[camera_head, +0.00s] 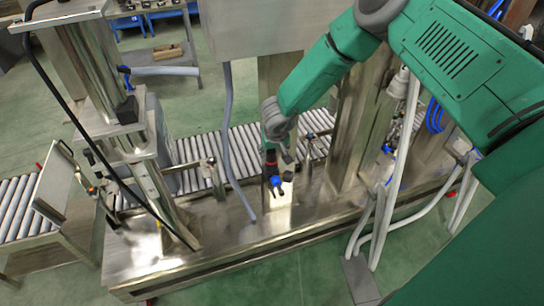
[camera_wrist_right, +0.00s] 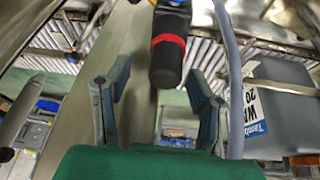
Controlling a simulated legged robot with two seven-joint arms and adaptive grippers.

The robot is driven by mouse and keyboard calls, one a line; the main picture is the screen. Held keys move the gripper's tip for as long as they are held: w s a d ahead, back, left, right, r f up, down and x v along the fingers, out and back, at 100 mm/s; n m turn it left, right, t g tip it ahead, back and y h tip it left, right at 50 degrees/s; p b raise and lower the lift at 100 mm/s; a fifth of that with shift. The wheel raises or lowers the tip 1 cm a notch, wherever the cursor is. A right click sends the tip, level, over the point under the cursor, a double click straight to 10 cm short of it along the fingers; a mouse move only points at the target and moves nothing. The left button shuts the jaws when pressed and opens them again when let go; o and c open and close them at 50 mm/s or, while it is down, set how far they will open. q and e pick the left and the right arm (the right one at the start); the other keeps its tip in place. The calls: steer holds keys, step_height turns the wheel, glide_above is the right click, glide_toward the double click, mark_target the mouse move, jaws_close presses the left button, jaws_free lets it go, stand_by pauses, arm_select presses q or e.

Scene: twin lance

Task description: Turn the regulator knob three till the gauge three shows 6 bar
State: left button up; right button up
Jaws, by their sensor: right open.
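My right gripper (camera_head: 278,164) is at the end of the green arm, above the middle of the metal bench in the head view. In the right wrist view the gripper (camera_wrist_right: 160,78) is open, its two grey-blue fingers spread. A black cylinder with a red band (camera_wrist_right: 167,50) reaches down from the top, and its end shows between the fingertips; I cannot tell whether it is the regulator knob three or how near it is. A small red, black and blue part (camera_head: 274,180) shows by the gripper in the head view. No gauge face is readable. My left gripper is not in view.
The metal bench (camera_head: 130,262) carries upright posts, with a roller conveyor (camera_head: 196,150) behind. A grey hose (camera_head: 228,130) hangs just left of the gripper and also shows in the wrist view (camera_wrist_right: 235,80). White hoses (camera_head: 393,185) hang at right. A labelled grey panel (camera_wrist_right: 285,105) stands at right.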

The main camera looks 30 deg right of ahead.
steer(key=shift+w+a+f, duration=0.1)
steer(key=shift+w+f, duration=0.15)
steer(key=shift+f, duration=0.3)
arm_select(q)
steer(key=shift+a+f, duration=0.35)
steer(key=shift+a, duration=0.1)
arm_select(e)
steer(key=shift+w+a+f, duration=0.15)
steer(key=shift+a+f, duration=0.05)
steer(key=shift+f, duration=0.05)
steer(key=shift+d+f, duration=0.1)
steer(key=shift+d, duration=0.15)
jaws_close()
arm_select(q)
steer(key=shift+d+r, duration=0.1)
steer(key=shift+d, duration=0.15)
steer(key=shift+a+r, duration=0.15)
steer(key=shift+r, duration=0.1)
arm_select(e)
steer(key=shift+a+m, duration=0.1)
steer(key=shift+m, duration=0.2)
